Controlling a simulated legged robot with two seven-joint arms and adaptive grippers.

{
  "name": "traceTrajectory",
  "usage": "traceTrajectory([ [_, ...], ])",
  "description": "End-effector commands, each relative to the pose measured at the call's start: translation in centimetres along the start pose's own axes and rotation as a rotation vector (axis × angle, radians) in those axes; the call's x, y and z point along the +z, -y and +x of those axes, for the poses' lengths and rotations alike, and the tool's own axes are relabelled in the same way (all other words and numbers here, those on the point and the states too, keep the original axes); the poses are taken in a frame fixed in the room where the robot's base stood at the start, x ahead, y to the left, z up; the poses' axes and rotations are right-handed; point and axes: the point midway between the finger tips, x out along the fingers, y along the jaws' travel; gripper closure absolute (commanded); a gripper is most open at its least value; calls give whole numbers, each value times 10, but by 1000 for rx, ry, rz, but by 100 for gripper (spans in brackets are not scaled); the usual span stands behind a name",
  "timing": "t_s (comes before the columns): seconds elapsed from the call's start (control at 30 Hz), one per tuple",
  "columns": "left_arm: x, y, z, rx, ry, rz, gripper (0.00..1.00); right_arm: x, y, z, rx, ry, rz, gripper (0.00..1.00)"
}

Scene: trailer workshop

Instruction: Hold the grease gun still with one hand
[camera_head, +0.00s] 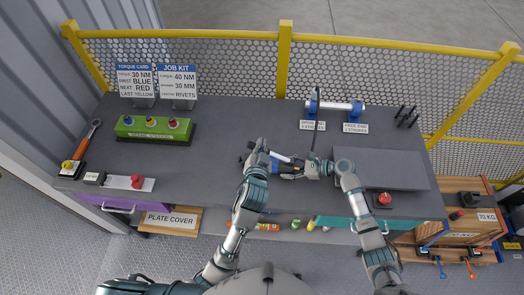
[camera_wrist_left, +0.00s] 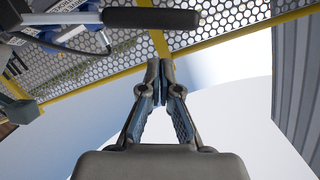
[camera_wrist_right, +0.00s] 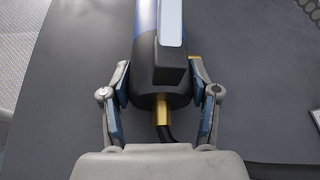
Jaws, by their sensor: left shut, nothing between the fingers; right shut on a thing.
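The grease gun (camera_head: 290,176) has a blue and black barrel and a pale lever, and is held over the middle of the bench. My right gripper (camera_head: 316,170) is shut around its dark end, which shows between the fingers in the right wrist view (camera_wrist_right: 160,85). A brass fitting and dark hose come out there. My left gripper (camera_head: 259,146) is shut and empty, just above and left of the gun. In the left wrist view its fingertips (camera_wrist_left: 160,80) meet below a black grip (camera_wrist_left: 150,18), apart from it in the picture.
A blue-ended fixture (camera_head: 336,106) with two label cards stands at the back of the bench. A green button box (camera_head: 155,128) and an orange-handled tool (camera_head: 87,140) are at left. A grey plate (camera_head: 385,170) and red button (camera_head: 384,199) are at right. The left-middle bench is clear.

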Motion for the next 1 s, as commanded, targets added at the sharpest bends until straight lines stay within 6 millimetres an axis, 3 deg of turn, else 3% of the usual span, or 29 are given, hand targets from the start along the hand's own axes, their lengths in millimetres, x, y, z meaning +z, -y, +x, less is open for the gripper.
traceTrajectory([
  [0.2, 23, 0, 5, 1, 1, 1, 100, -1, 0, 0, -1, -2, 0, 73],
  [0.67, 30, 0, 6, 7, 2, -21, 100, -1, 0, 0, 0, -1, 0, 73],
  [1.0, 88, -2, 20, 106, 6, -416, 100, -1, 0, 0, 0, -1, 1, 73],
])
